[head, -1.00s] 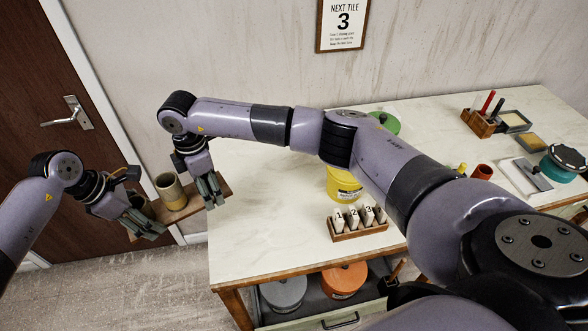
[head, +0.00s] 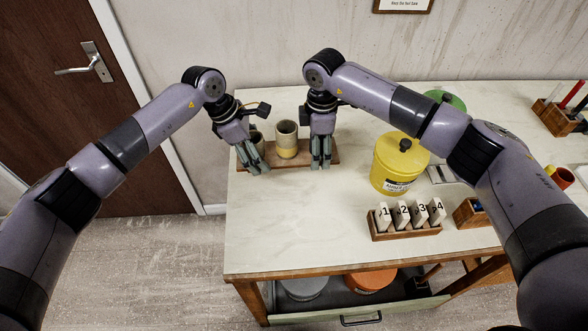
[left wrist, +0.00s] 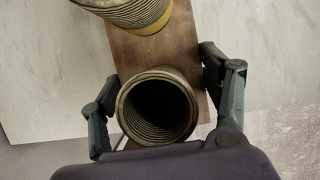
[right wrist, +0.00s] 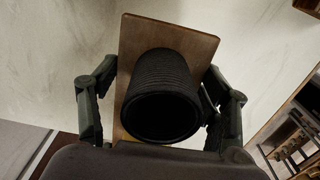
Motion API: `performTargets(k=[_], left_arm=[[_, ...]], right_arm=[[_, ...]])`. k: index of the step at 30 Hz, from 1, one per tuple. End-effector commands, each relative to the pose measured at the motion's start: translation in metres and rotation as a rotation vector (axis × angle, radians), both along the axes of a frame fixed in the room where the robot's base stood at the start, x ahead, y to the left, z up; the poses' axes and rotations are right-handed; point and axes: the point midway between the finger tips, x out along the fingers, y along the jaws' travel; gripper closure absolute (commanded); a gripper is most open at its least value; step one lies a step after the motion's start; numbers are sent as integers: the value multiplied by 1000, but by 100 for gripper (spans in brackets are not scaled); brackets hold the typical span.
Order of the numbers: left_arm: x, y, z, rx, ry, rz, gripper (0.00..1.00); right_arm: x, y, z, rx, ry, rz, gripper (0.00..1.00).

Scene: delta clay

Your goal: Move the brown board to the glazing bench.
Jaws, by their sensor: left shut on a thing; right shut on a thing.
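The brown board (head: 304,157) is level over the back left of the pale-topped bench (head: 300,215); I cannot tell whether it touches the top. My left gripper (head: 256,166) is shut on the board's left part and my right gripper (head: 321,160) on its right part. A beige and yellow cup (head: 286,140) stands upright between them. Another cup (head: 258,143) is partly hidden behind my left gripper; it shows between the fingers in the left wrist view (left wrist: 158,108). In the right wrist view a dark ribbed cup (right wrist: 160,95) stands on the board between the fingers.
A yellow lidded bucket (head: 399,165) stands right of the board, with a green lid (head: 445,100) behind it. A rack of numbered tiles (head: 405,230) is in front. The bench's front left is clear. A brown door (head: 90,130) is at left.

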Motion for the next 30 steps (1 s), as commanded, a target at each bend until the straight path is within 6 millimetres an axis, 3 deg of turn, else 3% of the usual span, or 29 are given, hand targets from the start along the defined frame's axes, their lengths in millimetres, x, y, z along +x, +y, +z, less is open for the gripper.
performTargets(k=[3,20,30], left_arm=[[1,0,-9,-1,-2,2,66],[1,0,-11,-1,-2,2,66],[1,0,-25,-1,-2,2,66]], right_arm=[[0,0,-10,0,0,1,66],[0,0,-12,-1,0,0,66],[0,0,-26,-1,0,0,66]])
